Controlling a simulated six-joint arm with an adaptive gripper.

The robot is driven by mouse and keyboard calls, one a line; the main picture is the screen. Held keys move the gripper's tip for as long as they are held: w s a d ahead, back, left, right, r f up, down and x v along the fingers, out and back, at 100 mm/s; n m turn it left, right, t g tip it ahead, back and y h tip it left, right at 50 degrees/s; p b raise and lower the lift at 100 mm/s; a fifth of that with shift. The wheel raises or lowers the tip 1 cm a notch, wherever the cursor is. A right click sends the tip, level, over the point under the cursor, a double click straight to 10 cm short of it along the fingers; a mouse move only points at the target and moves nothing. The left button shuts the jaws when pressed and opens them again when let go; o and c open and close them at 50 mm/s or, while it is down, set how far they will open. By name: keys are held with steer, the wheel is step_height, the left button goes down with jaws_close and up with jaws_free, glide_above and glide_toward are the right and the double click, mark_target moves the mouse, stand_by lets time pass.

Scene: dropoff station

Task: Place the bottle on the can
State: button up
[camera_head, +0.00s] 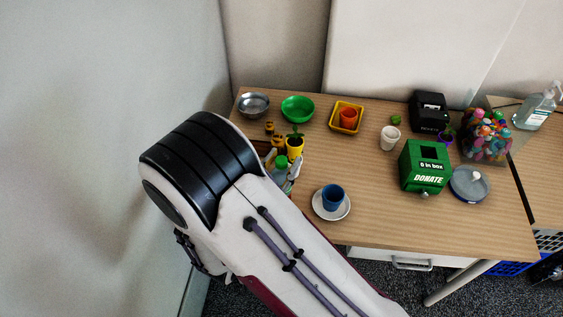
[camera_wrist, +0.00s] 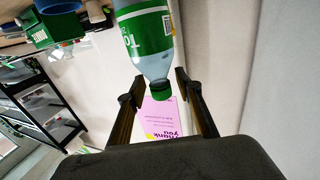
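The bottle (camera_wrist: 151,45) is clear with a green label and a green cap. It shows upside down in the wrist view, with its cap end between the two fingers of my gripper (camera_wrist: 160,77). The fingers flank its shoulder; whether both touch it cannot be told. In the head view the bottle (camera_head: 281,166) is upright above the left front of the table, beside the fingers of my gripper (camera_head: 283,171). My arm covers its lower part. No can is clearly recognisable in either view; my arm hides part of the table.
The table (camera_head: 360,215) holds a metal bowl (camera_head: 253,104), green bowl (camera_head: 298,108), yellow tray (camera_head: 333,121), potted plant (camera_head: 295,146), white cup (camera_head: 390,139), blue cup (camera_head: 332,196) on a saucer and green donation box (camera_head: 425,165). Free wood lies mid-table. A wall (camera_head: 110,60) stands left.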

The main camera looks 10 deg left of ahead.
steer(key=shift+r, duration=0.15)
steer(key=v, duration=1.2)
stand_by(0.3)
stand_by(0.9)
